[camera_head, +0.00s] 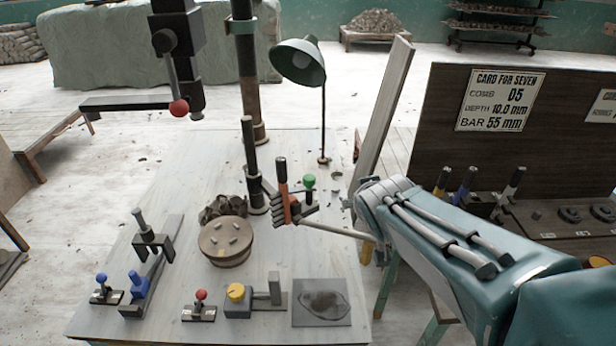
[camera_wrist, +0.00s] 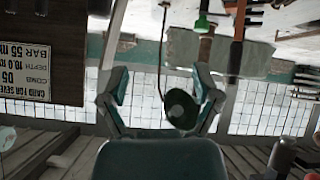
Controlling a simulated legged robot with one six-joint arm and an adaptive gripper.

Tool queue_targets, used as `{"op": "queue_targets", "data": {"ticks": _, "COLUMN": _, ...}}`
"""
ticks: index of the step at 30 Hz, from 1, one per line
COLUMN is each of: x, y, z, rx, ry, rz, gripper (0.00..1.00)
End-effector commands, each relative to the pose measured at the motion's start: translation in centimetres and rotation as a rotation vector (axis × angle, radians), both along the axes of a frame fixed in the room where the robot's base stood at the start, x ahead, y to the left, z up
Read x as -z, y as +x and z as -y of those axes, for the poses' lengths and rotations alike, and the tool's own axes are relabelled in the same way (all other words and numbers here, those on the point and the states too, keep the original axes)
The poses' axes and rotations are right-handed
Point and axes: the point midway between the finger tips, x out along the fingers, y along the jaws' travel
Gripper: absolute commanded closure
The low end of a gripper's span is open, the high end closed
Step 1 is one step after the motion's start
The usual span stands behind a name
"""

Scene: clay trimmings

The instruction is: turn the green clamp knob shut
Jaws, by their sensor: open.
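The green clamp knob (camera_head: 309,182) stands upright on a small dark clamp (camera_head: 296,213) at the right side of the pale worktable in the head view. A thin pale bar (camera_head: 335,229) runs from the clamp rightward towards my arm.
A green lamp (camera_head: 300,62) stands behind the clamp and appears between my fingers in the wrist view (camera_wrist: 180,108). A dark column (camera_head: 246,70) rises left of the clamp. A round turntable (camera_head: 226,243) and a dark sign board (camera_head: 432,110) are nearby.

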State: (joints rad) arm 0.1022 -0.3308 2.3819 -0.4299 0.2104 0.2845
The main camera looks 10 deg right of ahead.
Motion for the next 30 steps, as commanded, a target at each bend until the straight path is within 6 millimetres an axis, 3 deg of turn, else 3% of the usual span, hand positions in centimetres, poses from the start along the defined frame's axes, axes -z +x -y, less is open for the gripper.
{"op": "queue_targets", "data": {"ticks": 6, "x": 1.4, "y": 5.6, "z": 0.2, "rx": -0.092, "ry": 0.004, "rz": 0.114, "gripper": 0.19}}
{"op": "queue_targets", "data": {"ticks": 15, "x": 4.8, "y": 11.1, "z": -1.4, "rx": -0.285, "ry": 0.100, "rz": 0.229, "gripper": 0.19}}
{"op": "queue_targets", "data": {"ticks": 21, "x": 6.5, "y": 12.5, "z": -2.6, "rx": -0.385, "ry": 0.177, "rz": 0.263, "gripper": 0.19}}
{"op": "queue_targets", "data": {"ticks": 30, "x": 7.5, "y": 14.4, "z": -3.5, "rx": -0.405, "ry": 0.194, "rz": 0.268, "gripper": 0.19}}
